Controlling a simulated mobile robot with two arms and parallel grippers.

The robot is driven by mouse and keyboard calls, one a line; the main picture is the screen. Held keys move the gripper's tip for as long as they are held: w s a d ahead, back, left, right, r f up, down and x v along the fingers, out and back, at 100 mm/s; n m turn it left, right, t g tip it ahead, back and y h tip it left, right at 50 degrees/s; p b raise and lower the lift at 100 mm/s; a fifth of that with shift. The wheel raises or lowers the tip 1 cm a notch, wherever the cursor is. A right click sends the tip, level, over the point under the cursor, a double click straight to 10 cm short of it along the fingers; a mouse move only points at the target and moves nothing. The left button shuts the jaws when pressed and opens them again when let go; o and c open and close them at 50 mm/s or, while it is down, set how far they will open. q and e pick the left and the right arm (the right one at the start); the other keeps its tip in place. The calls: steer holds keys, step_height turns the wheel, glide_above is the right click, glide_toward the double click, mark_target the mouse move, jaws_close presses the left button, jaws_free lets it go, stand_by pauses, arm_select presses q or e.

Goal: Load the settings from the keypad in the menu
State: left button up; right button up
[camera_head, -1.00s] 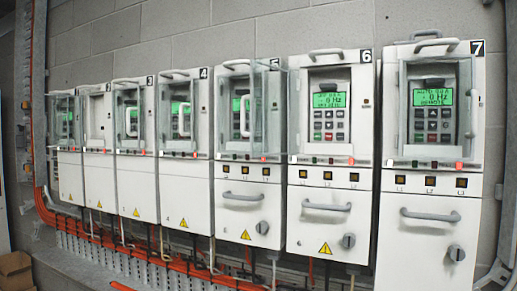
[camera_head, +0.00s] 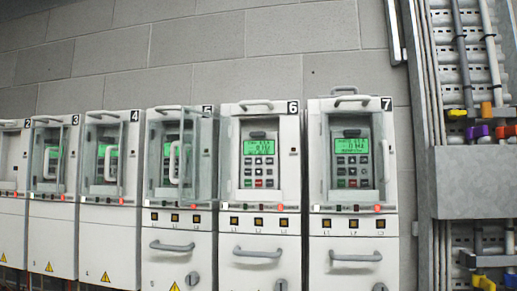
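A row of white drive cabinets stands along the wall, numbered 2 to 7. Cabinet 7 (camera_head: 355,250) and cabinet 6 (camera_head: 244,218) face me at centre and right. The keypad on cabinet 7 (camera_head: 351,160) has a lit green screen above dark keys. The keypad on cabinet 6 (camera_head: 259,163) has a green screen, several grey keys and a red key. The screen text is too small to read surely. Neither of my grippers is in view.
A grey metal cable duct (camera_head: 474,182) with pipes and coloured clamps rises right of cabinet 7. Grey pull handles stick out from the lower fronts, such as the handle on cabinet 7 (camera_head: 355,257). The block wall (camera_head: 200,45) above is bare.

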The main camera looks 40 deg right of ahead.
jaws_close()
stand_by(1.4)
